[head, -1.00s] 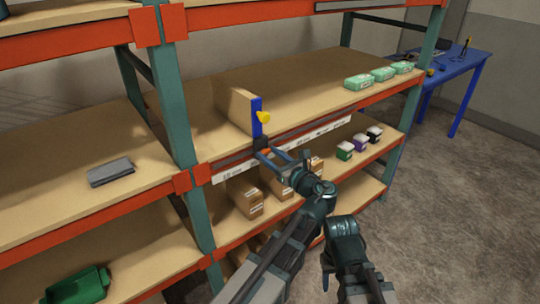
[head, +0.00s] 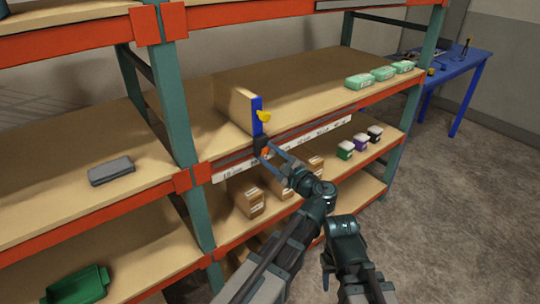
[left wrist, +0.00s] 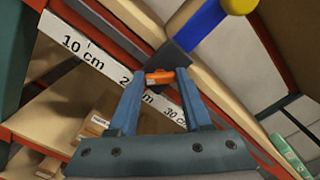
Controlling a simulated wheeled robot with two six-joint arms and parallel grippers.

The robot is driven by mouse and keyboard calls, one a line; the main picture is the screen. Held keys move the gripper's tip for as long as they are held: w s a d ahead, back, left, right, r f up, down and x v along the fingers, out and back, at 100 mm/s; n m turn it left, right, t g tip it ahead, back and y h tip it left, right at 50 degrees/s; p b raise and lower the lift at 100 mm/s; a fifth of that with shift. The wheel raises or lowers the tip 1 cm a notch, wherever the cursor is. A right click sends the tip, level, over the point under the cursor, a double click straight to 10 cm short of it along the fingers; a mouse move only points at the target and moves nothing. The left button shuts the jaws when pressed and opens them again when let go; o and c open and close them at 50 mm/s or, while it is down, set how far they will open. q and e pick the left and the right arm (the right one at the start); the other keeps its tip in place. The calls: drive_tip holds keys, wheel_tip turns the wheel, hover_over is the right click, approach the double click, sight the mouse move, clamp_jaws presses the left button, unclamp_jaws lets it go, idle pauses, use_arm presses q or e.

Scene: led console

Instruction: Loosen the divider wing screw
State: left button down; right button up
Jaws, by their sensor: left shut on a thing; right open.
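The divider (head: 238,106) is an upright tan panel with a blue front edge (head: 257,117), standing on the middle shelf. A yellow knob (head: 264,116) sits on that edge. Below it, a dark clamp (left wrist: 165,62) meets the shelf's front rail and carries the orange wing screw (left wrist: 158,78). My left gripper (left wrist: 159,76) is shut on the wing screw, with one blue finger on each side of it. In the head view, my left gripper (head: 268,150) is at the rail below the knob. My right gripper's fingers cannot be made out in the head view.
A white scale strip (left wrist: 85,55) with centimetre marks runs along the rail. Brown boxes (head: 249,201) and small lidded tubs (head: 345,149) stand on the shelf below. Green packs (head: 383,74) lie at the right, a grey case (head: 111,171) at the left.

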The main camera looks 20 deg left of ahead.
use_arm(q)
drive_tip(key=n, duration=0.7)
drive_tip(key=shift+f, duration=0.1)
drive_tip(key=n, duration=0.6)
drive_tip(key=shift+f+n, duration=0.1)
drive_tip(key=shift+n, duration=0.3)
drive_tip(key=n, duration=0.6)
drive_tip(key=shift+f+b, duration=0.1)
drive_tip(key=shift+b, duration=0.25)
drive_tip(key=n, duration=0.6)
drive_tip(key=shift+w+n, duration=0.15)
drive_tip(key=shift+n, duration=0.15)
drive_tip(key=shift+c, duration=1.6)
unclamp_jaws()
drive_tip(key=shift+f, duration=0.1)
